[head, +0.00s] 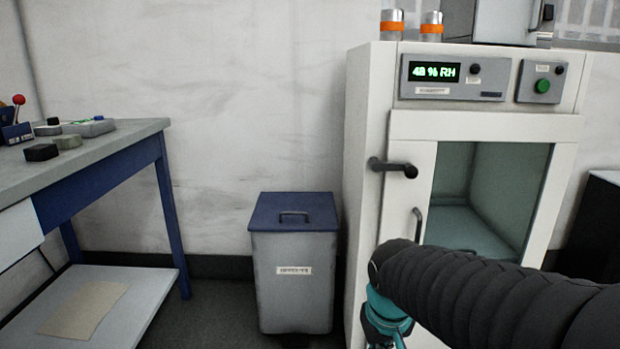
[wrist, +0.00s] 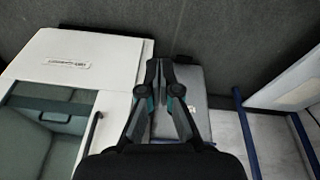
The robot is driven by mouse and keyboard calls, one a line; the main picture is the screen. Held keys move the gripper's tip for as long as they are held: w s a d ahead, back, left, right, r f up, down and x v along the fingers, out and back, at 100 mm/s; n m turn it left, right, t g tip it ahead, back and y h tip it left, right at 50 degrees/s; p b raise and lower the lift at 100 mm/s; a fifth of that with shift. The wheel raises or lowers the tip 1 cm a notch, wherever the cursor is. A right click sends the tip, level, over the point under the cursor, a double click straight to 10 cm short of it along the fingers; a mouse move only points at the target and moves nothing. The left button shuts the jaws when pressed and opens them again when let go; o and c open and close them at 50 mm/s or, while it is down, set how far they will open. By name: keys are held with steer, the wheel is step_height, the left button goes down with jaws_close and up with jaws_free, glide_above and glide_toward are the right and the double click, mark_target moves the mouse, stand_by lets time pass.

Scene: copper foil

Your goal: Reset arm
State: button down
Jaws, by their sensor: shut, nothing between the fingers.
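My gripper (wrist: 160,64) shows in the wrist view, with its two dark, teal-jointed fingers shut together and nothing between them. In that view the fingers overlap the grey bin (wrist: 192,80) behind them, and the white cabinet lies to their left. I cannot tell how far the fingertips are from either. In the head view my arm, in a black ribbed sleeve, crosses the lower right in front of the cabinet (head: 368,130), and the fingers cannot be made out there.
A blue-framed workbench (head: 110,150) with small items is at the left. Floor shows between bench and bin.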

steer(key=s+d+r+m+t+p, duration=0.2)
steer(key=s+d+r+p, duration=0.1)
steer(key=s+r, duration=0.6)
steer(key=shift+s+d+t+p, duration=0.35)
steer(key=shift+s+p, duration=0.35)
steer(key=shift+s, duration=0.4)
steer(key=shift+d, duration=0.1)
